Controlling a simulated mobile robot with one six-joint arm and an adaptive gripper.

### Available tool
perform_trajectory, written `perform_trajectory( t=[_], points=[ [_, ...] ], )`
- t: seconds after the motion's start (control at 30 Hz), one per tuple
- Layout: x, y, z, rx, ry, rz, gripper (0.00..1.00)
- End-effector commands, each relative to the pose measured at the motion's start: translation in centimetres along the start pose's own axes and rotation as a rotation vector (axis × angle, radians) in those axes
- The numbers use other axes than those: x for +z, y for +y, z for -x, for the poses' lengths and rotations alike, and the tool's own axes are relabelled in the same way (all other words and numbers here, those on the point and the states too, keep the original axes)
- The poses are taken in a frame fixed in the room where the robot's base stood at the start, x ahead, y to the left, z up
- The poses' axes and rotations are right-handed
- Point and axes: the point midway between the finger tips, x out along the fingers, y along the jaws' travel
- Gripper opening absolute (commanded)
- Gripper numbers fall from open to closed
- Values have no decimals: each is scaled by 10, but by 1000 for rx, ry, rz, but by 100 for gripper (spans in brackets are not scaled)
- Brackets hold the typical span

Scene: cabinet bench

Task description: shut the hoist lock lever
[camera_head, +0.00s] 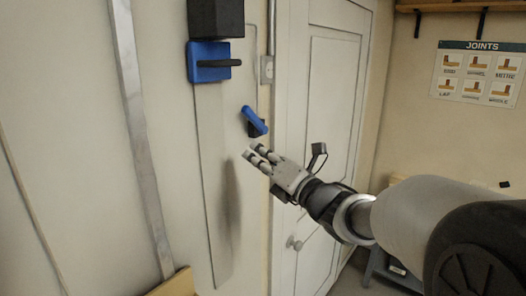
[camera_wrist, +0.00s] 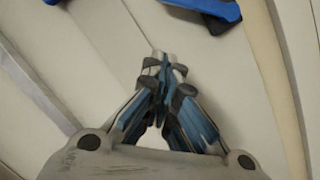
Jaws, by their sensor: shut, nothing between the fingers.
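A small blue lever (camera_head: 254,120) on a dark mount sits on the pale wall panel. It slants from upper left down to lower right. Higher and to the left is a blue plate (camera_head: 205,72) with a black handle pointing right. No label shows which is the hoist lock lever. My gripper (camera_head: 254,152) is just below the small blue lever, apart from it in the picture. In the wrist view my gripper (camera_wrist: 165,60) has its fingertips together with nothing between them. A blue part (camera_wrist: 205,10) shows cut off at the top there; I cannot tell which piece it is.
A black box (camera_head: 216,18) is above the blue plate. A grey outlet box and conduit (camera_head: 267,68) run beside the panel. A white door with a round knob (camera_head: 293,243) is to the right. A metal strip (camera_head: 140,130) stands on the left wall.

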Motion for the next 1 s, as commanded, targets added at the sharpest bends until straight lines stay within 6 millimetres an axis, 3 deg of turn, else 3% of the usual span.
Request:
perform_trajectory(
  t=[0.1,0.3,0.4,0.53,1.0],
  points=[
    [0,2,-28,2,3,-3,0],
    [3,2,-67,1,0,-1,0],
    [23,2,-68,-1,-4,1,0],
    [34,2,-71,-1,-2,0,0],
    [39,0,-72,0,-1,-1,0]
  ],
)
